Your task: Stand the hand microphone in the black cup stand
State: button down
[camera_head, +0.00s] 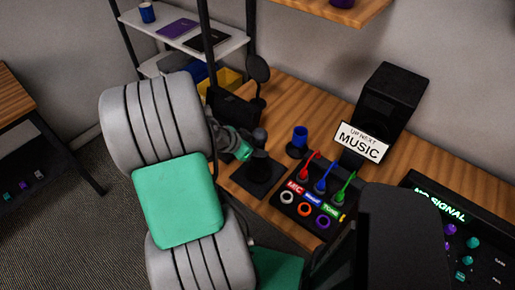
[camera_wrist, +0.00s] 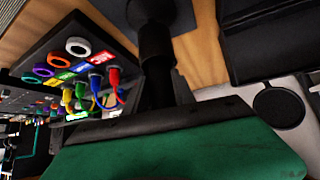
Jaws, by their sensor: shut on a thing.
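The black cup stand (camera_head: 258,181) has a square base and sits near the left end of the wooden desk. In the wrist view the base (camera_wrist: 183,17) is at the top. My gripper (camera_head: 238,147) is beside the cup, shut on the dark hand microphone. In the wrist view the dark shaft of the microphone (camera_wrist: 157,48) runs from my gripper towards the stand. The gripper hides part of the microphone, and I cannot tell whether its lower end is inside the cup or just above it.
A black panel (camera_head: 287,211) with red, blue and green plugs and coloured rings is right of the stand. A blue cup (camera_head: 299,137), a "MUSIC" sign (camera_head: 362,142) and a black speaker (camera_head: 394,95) stand behind. A round-headed black item (camera_head: 258,69) is at the back.

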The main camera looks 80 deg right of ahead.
jog(key=c, duration=1)
grip_release()
jog(key=shift+o, duration=0.2)
jog(key=v, duration=0.8)
jog(key=shift+b, duration=0.3)
